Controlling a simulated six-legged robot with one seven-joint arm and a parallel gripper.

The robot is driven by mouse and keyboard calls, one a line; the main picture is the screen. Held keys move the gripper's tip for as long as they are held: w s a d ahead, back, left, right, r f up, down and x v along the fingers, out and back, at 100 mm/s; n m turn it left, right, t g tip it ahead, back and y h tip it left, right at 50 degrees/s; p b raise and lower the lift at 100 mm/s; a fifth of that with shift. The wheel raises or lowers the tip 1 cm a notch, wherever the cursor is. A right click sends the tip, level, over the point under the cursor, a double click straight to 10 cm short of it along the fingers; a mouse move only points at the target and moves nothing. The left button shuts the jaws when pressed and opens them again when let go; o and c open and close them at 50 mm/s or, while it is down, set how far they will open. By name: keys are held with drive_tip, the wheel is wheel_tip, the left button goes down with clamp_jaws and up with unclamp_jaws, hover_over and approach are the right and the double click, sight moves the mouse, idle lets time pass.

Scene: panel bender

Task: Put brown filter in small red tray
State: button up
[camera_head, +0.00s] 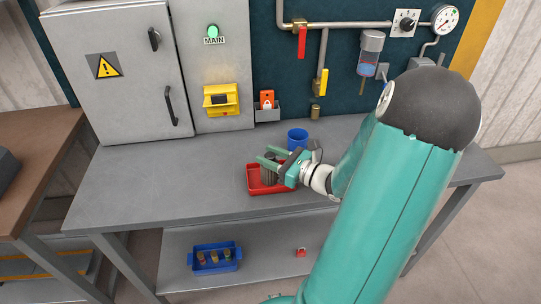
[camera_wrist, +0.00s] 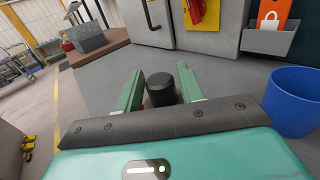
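The small red tray (camera_head: 279,189) lies on the grey bench, partly hidden by my gripper. My gripper (camera_head: 266,155) reaches in over the tray from the right. A dark cylinder (camera_head: 269,176), apparently the filter, stands upright at the tray; its colour looks grey-brown and I cannot be sure it is brown. In the wrist view, the dark cylinder (camera_wrist: 161,90) is between the two green fingers of my gripper (camera_wrist: 160,72). The fingers are apart, with thin gaps seeming to show on both sides of it.
A blue cup (camera_head: 297,138) stands just behind the tray and shows at right in the wrist view (camera_wrist: 291,100). A blue bin (camera_head: 229,267) with several small cylinders sits on the lower shelf, beside a small red object (camera_head: 301,252). The bench's left side is clear.

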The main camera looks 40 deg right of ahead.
drive_tip(key=shift+o, duration=0.7)
drive_tip(key=shift+r, duration=0.2)
drive_tip(key=v, duration=1.2)
drive_tip(key=w+a+r+n+g+y, duration=0.1)
drive_tip(key=w+a+n+g+y, duration=0.2)
drive_tip(key=a+n+g, duration=1.6)
drive_tip(key=s+a+r+n+t+h, duration=0.2)
drive_tip(key=a+r+n+t+h, duration=0.5)
drive_tip(key=n, duration=0.7)
drive_tip(key=a+r, duration=0.2)
drive_tip(key=a, duration=0.2)
drive_tip(key=shift+r+h, duration=0.3)
